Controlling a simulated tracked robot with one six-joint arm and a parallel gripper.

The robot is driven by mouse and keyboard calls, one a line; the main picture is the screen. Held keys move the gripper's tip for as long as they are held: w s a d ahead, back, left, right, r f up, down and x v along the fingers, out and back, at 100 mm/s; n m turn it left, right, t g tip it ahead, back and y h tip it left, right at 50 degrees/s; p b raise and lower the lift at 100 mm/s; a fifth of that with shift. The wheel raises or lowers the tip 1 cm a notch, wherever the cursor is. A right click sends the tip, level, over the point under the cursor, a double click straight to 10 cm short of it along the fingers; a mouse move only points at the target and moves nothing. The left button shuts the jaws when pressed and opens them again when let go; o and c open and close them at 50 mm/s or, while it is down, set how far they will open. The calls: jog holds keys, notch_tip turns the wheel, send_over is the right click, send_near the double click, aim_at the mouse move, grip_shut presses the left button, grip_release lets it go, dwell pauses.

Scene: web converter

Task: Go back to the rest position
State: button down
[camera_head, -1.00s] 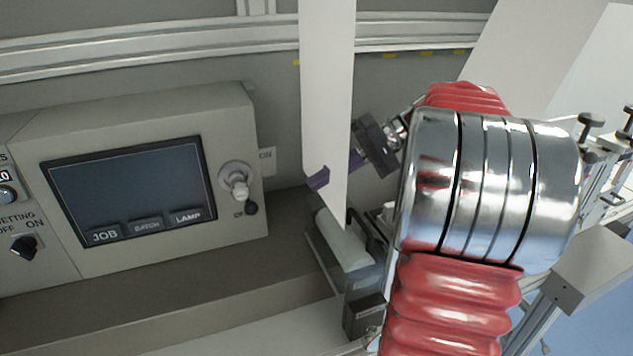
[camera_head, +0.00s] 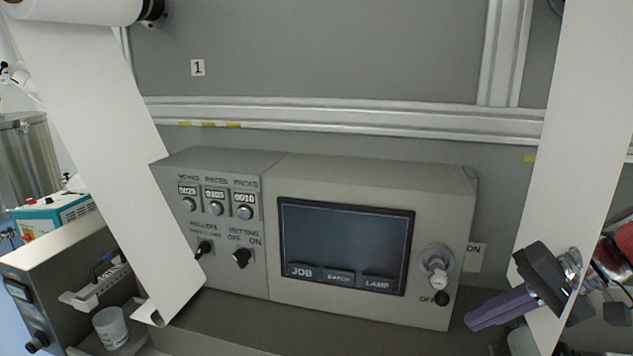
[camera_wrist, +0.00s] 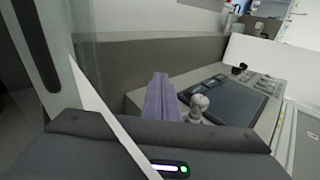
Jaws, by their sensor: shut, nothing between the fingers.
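My gripper (camera_head: 500,308) is at the lower right of the head view, its purple fingers together and pointing left, with nothing between them. The fingers lie just below and right of the white switch knob (camera_head: 437,266) on the control panel (camera_head: 460,225). In the wrist view the purple fingers (camera_wrist: 160,98) point forward, and the knob (camera_wrist: 199,105) shows just right of them. The dark screen (camera_head: 345,245) is left of the knob. The white web (camera_head: 572,130) hangs right beside my gripper and partly hides my wrist behind it. I cannot tell whether they touch.
Another white web (camera_head: 105,160) slopes down at the left from a roll (camera_head: 75,10). A white cup (camera_head: 112,326) stands at the lower left. A horizontal rail (camera_head: 350,120) runs across the grey wall. The space in front of the screen is clear.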

jog(key=s+a+f+n+t+h, duration=0.1)
jog(key=s+a+f+n+h, duration=0.1)
jog(key=s+a+f+h, duration=0.1)
jog(key=s+a+f+n+t+h, duration=0.1)
jog(key=s+a+f+h, duration=0.3)
jog(key=s+a, duration=0.4)
jog(key=shift+a+f+n+h, duration=0.35)
jog(key=shift+a+n, duration=0.25)
jog(key=shift+a, duration=0.45)
dwell(0.4)
